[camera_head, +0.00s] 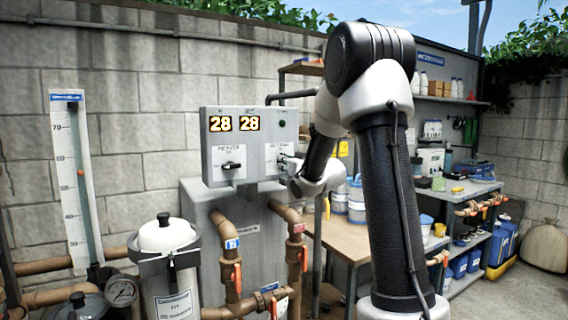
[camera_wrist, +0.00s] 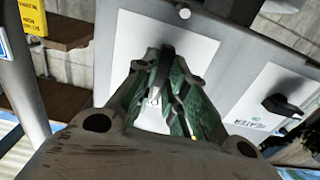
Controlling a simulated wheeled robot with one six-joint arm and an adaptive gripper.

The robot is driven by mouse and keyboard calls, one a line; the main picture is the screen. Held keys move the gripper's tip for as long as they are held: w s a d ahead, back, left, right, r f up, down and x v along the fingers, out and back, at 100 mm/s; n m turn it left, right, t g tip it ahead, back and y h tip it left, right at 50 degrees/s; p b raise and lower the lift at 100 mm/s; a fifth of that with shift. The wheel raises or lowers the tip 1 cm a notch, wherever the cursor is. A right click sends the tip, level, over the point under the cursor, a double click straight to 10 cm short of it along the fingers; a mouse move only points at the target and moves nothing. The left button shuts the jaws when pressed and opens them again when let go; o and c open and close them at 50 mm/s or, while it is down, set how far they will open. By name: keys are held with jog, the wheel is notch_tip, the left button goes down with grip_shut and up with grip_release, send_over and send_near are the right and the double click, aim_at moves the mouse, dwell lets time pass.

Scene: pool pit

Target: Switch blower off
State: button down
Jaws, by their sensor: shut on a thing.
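My gripper (camera_head: 284,167) is at this right plate. In the wrist view my gripper (camera_wrist: 168,68) is closed around the dark handle of the blower switch (camera_wrist: 167,52). The handle's exact angle is mostly hidden by the fingers.
Brown pipes with orange-handled valves (camera_head: 236,277) rise below the box. A white filter canister (camera_head: 167,262) stands at the front left, beside a pressure gauge (camera_head: 122,291). A wooden bench (camera_head: 340,238) with tubs and shelves stands to the right.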

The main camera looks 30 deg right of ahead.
jog(key=n, duration=0.9)
jog(key=shift+n, duration=0.4)
jog(key=n, duration=0.3)
jog(key=shift+n, duration=0.4)
jog(key=n, duration=0.5)
jog(key=c, duration=1.4)
grip_release()
jog(key=shift+o, duration=0.2)
